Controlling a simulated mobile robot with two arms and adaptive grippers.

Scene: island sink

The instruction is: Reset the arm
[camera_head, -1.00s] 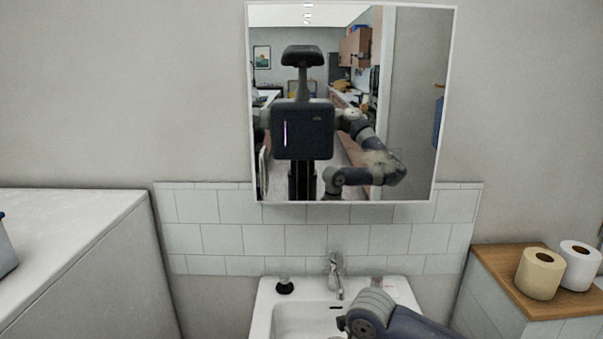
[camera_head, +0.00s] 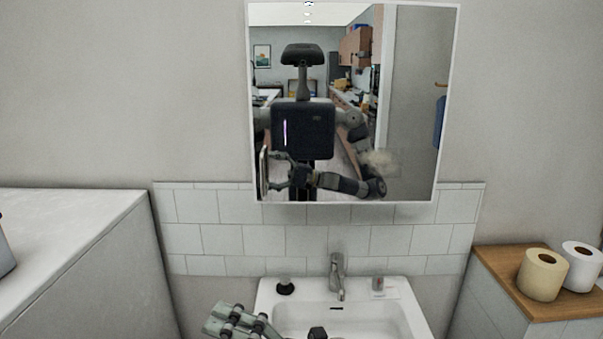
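My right gripper (camera_head: 222,322) shows at the bottom edge, left of the sink, with its fingers toward the left. Its lower part is cut off by the frame. In the mirror (camera_head: 410,100) my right arm reflects folded across my front, and its gripper fingers look spread apart. My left gripper is not in view directly.
The white sink (camera_head: 407,318) with its faucet (camera_head: 338,277) stands below the mirror, close to my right arm. A black-topped stopper (camera_head: 285,286) sits on its rim. A white counter (camera_head: 70,225) is at left. Toilet rolls (camera_head: 541,274) stand on a wooden top (camera_head: 500,275) at right.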

